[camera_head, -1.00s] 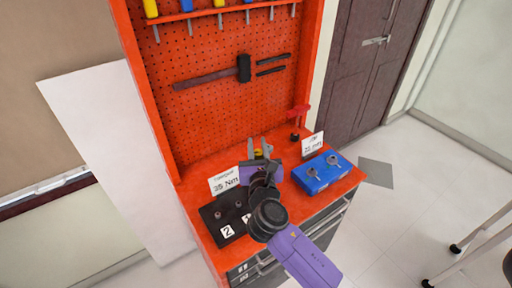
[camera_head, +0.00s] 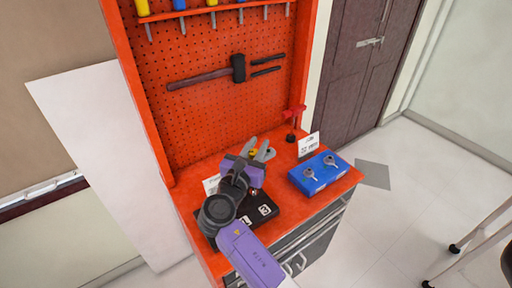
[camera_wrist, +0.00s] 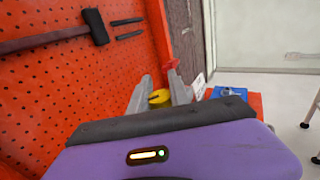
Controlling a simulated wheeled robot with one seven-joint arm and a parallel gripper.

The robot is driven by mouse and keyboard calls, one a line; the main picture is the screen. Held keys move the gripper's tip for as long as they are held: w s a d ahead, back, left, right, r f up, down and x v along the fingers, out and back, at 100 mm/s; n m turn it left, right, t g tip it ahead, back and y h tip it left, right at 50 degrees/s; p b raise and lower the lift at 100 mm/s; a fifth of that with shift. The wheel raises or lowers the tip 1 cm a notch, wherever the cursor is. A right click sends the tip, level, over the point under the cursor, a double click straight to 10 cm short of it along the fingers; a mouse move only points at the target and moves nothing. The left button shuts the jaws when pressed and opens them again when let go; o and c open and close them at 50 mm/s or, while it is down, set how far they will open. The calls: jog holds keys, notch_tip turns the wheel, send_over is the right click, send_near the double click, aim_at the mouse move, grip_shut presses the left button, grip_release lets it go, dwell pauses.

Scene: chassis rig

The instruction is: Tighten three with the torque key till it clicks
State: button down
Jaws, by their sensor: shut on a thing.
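A black plate (camera_head: 262,218) with number labels lies on the orange bench top. One label, hard to read, seems to be a 3 (camera_head: 264,210); my arm covers the plate's left part. The yellow top also shows between the fingers in the wrist view (camera_wrist: 159,97). The tool's lower end is hidden, so I cannot tell whether it touches a bolt.
A red T-handled tool (camera_head: 294,112) stands at the back right, beside a white sign (camera_head: 309,145). A blue box (camera_head: 318,172) with two grey pieces on top sits at the right. Another white sign (camera_head: 211,184) is partly behind my arm. The pegboard (camera_head: 215,115) rises behind.

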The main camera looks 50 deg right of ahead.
jog(key=shift+s+d+m+g+h+b, duration=0.15)
jog(key=shift+m+g+b, duration=0.15)
jog(key=shift+m+g, duration=0.6)
jog(key=shift+s+a+m+g+h+b, duration=0.1)
jog(key=shift+s+m+g+b, duration=0.3)
jog(key=shift+g, duration=0.9)
jog(key=shift+w+d+m+g+h+b, duration=0.1)
jog(key=shift+m+g+h+b, duration=0.05)
jog(key=shift+m+g, duration=0.8)
jog(key=shift+s+m+g+b, duration=0.25)
jog(key=shift+m+g+b, duration=0.35)
jog(key=shift+g, duration=0.95)
jog(key=shift+s+m+g+y+b, duration=0.15)
jog(key=shift+m+g+y, duration=0.1)
jog(key=shift+m+g, duration=0.3)
jog(key=shift+s+m+g+y+b, duration=0.15)
jog(key=shift+m+g+y, duration=0.2)
jog(key=shift+g, duration=0.3)
jog(key=shift+w+r+n+t+h+p, duration=0.15)
jog(key=shift+n+t+p, duration=0.2)
jog(key=shift+p, duration=0.3)
jog(key=shift+w+f+n+t+h+p, duration=0.1)
jog(key=shift+t+h+p, duration=0.05)
jog(key=shift+t+p, duration=0.4)
